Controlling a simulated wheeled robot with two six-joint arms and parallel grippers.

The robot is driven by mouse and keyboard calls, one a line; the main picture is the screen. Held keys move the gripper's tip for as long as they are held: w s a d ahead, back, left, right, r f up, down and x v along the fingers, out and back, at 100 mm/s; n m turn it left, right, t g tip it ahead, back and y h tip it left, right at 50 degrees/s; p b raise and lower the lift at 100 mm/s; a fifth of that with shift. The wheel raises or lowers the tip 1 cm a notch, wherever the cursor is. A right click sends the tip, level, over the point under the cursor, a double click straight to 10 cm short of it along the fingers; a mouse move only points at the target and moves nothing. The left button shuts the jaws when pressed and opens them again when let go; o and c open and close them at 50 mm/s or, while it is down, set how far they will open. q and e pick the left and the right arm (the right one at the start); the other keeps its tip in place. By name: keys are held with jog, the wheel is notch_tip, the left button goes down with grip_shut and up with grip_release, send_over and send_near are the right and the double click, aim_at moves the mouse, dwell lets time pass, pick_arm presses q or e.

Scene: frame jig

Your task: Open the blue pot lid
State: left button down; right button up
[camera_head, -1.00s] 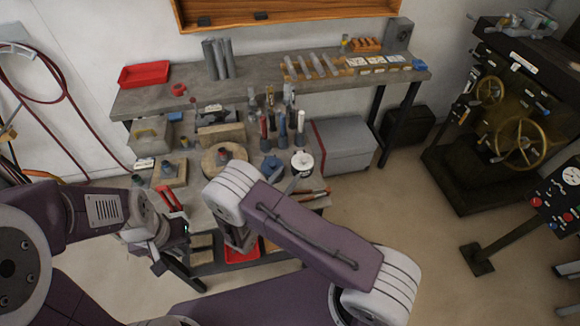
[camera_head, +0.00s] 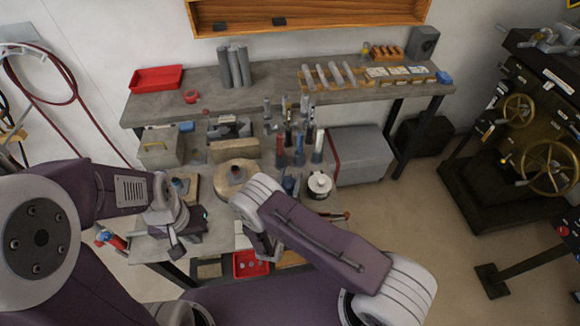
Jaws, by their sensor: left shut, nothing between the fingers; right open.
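A small blue item (camera_head: 288,183) stands on the lower bench beside a white-lidded round pot (camera_head: 319,184). Another small blue-grey piece (camera_head: 179,183) is on a wooden block at the bench's left. I cannot tell which of these is the blue pot, or whether its lid is on. My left gripper (camera_head: 184,243) is shut and empty over the front left of the bench. My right gripper (camera_head: 264,247) is open near the front edge, left of the white-lidded pot and close to a red tray. My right forearm hides part of the bench.
A round wooden block (camera_head: 236,172) and several upright tools (camera_head: 299,148) crowd the bench middle. A red tray (camera_head: 248,264) lies low at the front.

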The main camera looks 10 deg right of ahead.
jog(key=shift+d+r, duration=0.1)
jog(key=shift+r, duration=0.05)
grip_shut()
dwell(1.4)
